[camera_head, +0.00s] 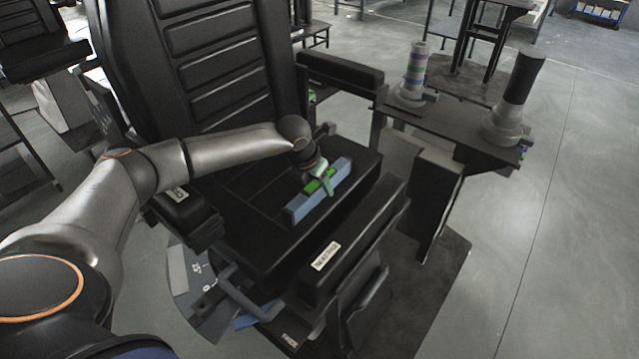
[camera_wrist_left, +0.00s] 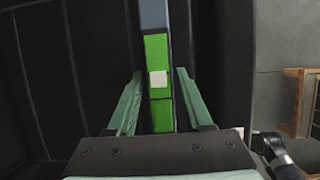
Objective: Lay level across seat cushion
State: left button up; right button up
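The level (camera_head: 304,207) is a blue bar with a green middle part. It lies on the black seat cushion (camera_head: 235,205), running from lower left to upper right in the head view. My left gripper (camera_head: 327,186) is over its middle and hides part of it. In the left wrist view the level (camera_wrist_left: 157,50) passes between the two pale green fingers of my left gripper (camera_wrist_left: 159,100). The fingers stand apart with a gap on each side of the level. My right gripper is not in view.
A side console (camera_head: 455,133) at the right carries two upright sticks (camera_head: 415,72) (camera_head: 517,85). The tall backrest (camera_head: 205,60) rises behind the cushion.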

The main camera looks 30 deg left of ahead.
pick_arm(q)
jog(key=shift+o, duration=1.1)
jog(key=shift+r, duration=0.1)
jog(key=v, duration=1.2)
jog(key=shift+b, duration=0.4)
